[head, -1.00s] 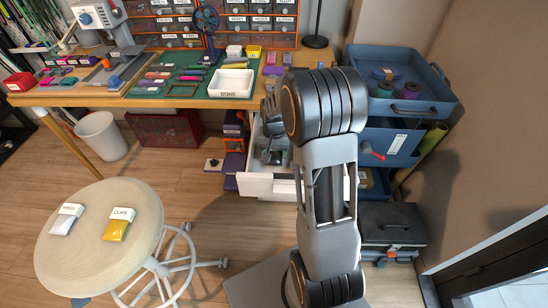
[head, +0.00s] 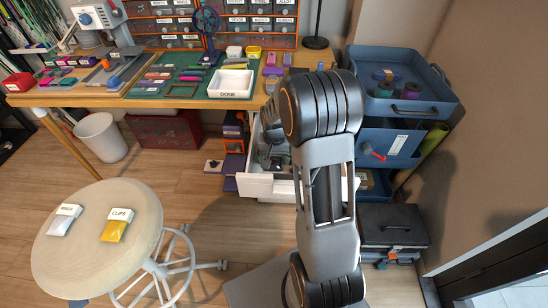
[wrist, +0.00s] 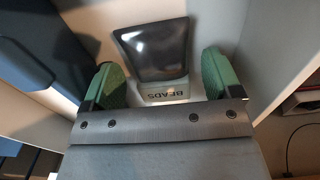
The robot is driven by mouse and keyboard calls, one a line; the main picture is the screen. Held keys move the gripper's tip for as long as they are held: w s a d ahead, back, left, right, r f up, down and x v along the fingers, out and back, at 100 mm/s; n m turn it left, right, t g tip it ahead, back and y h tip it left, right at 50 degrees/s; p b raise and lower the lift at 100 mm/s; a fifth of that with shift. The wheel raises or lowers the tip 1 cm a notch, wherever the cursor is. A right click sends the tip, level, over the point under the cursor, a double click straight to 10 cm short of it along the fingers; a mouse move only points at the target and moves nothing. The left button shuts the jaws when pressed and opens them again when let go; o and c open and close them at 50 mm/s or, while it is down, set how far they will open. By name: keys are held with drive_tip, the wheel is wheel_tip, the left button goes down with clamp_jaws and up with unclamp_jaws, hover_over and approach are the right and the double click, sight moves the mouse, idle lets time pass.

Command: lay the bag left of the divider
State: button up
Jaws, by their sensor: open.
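A dark, shiny bag (wrist: 152,50) with a white label reading BEADS (wrist: 165,93) lies in the wrist view, between my two green fingertips. Gaps show on both sides, so the fingers do not clasp it. My gripper (wrist: 163,80) is open. In the head view my gripper (head: 274,158) reaches down into the open white drawer (head: 268,187) under the bench. My arm hides much of the drawer there, and I cannot make out the divider for certain. A pale upright wall (wrist: 229,25) stands right of the bag in the wrist view.
A round stool (head: 90,255) at the left holds a white bag (head: 64,222) and a yellow bag (head: 115,230). A blue trolley (head: 410,110) stands right of the drawer. A white DONE tray (head: 230,84) sits on the bench above.

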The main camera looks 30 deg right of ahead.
sight(274, 159)
drive_tip(key=shift+r, duration=0.1)
wheel_tip(274, 159, up, 12)
drive_tip(key=p, duration=0.4)
drive_tip(key=s+a+r+n+t, duration=0.1)
drive_tip(key=s+a+r+n, duration=0.1)
drive_tip(key=s, duration=0.6)
drive_tip(key=s+a+r+n+t, duration=0.2)
drive_tip(key=s+a+r+n, duration=0.1)
drive_tip(key=s+a, duration=0.4)
drive_tip(key=shift+s+n, duration=0.45)
drive_tip(key=shift+n, duration=0.05)
drive_tip(key=shift+a+r, duration=0.1)
drive_tip(key=shift+r, duration=0.1)
wheel_tip(274, 159, up, 23)
drive_tip(key=p, duration=2.2)
drive_tip(key=shift+s+a+r+t, duration=0.15)
drive_tip(key=shift+a+r+t, duration=0.05)
drive_tip(key=shift+a+t, duration=0.1)
